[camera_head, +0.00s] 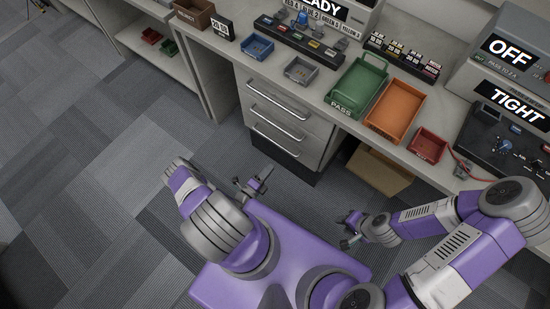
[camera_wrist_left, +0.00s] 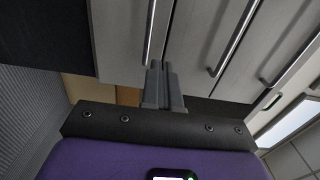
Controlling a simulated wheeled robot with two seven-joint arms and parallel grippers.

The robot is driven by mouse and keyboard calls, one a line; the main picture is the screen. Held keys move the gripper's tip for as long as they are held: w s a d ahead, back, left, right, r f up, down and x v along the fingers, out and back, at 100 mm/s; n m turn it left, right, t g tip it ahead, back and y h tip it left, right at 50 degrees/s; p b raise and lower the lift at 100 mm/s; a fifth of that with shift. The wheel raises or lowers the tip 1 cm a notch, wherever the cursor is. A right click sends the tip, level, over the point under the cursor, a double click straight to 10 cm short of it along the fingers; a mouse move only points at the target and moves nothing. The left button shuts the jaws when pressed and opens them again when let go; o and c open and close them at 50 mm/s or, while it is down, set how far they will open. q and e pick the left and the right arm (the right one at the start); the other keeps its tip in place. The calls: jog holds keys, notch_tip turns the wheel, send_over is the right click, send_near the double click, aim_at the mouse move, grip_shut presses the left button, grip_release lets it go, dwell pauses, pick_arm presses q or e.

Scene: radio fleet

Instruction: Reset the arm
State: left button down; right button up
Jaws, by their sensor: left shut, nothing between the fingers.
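My left gripper (camera_head: 258,180) is held over the floor in front of the grey drawer unit (camera_head: 289,118). In the left wrist view its fingers (camera_wrist_left: 163,82) are together and empty, with drawer fronts (camera_wrist_left: 212,45) and metal handles beyond them. My right gripper (camera_head: 350,230) hangs low over the front right of my purple base, below the bench. It is small and dark in the head view, and I cannot make out whether its fingers are apart. I see nothing held in it. Both arms are bent, with the grippers below bench height.
The bench (camera_head: 316,105) holds a green tray (camera_head: 341,103), an orange tray (camera_head: 394,108), a red bin (camera_head: 427,146), a blue bin (camera_head: 257,46) and a grey bin (camera_head: 300,71). A cardboard box (camera_head: 379,172) stands under it. Carpet (camera_head: 95,170) is clear on the left.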

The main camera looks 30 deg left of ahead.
pick_arm(q)
jog(key=shift+s, duration=0.45)
